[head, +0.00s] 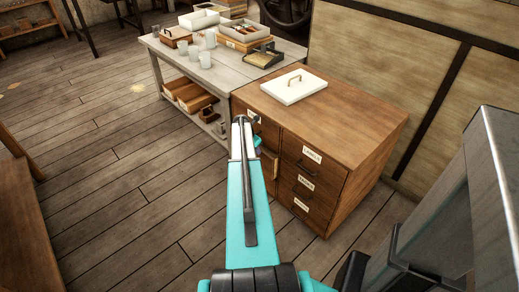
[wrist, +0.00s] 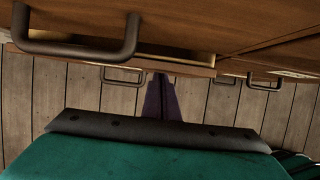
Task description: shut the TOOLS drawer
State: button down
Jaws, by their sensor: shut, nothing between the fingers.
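The wooden drawer cabinet (head: 350,128) stands right of centre in the head view, with two columns of drawers. One drawer (head: 269,164) in the left column stands out from the front, partly hidden by my arm. I cannot read its label, so I cannot tell whether it is TOOLS. In the wrist view a pulled-out drawer (wrist: 165,56) shows its pale inner edge, below a dark bar handle (wrist: 80,45) close to the camera. My gripper (wrist: 160,98) is shut and empty, its dark fingers reaching toward that drawer's front. Whether they touch it is unclear. The head view largely hides my gripper behind my arm.
A white lid with a handle (head: 293,86) lies on the cabinet top. A grey table (head: 165,62) with cups, boxes and trays adjoins the cabinet at the back left. The right-column drawers (head: 306,167) look shut. The plank floor (head: 120,190) at left is clear.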

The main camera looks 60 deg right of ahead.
jog(key=shift+w+a, duration=0.1)
jog(key=shift+w, duration=0.05)
jog(key=w+a+r+p, duration=0.1)
jog(key=w+a+r, duration=0.1)
jog(key=a+r, duration=0.5)
notch_tip(320, 180, up, 2)
jog(key=shift+w+a+r, duration=0.15)
jog(key=shift+w, duration=0.15)
dwell(0.6)
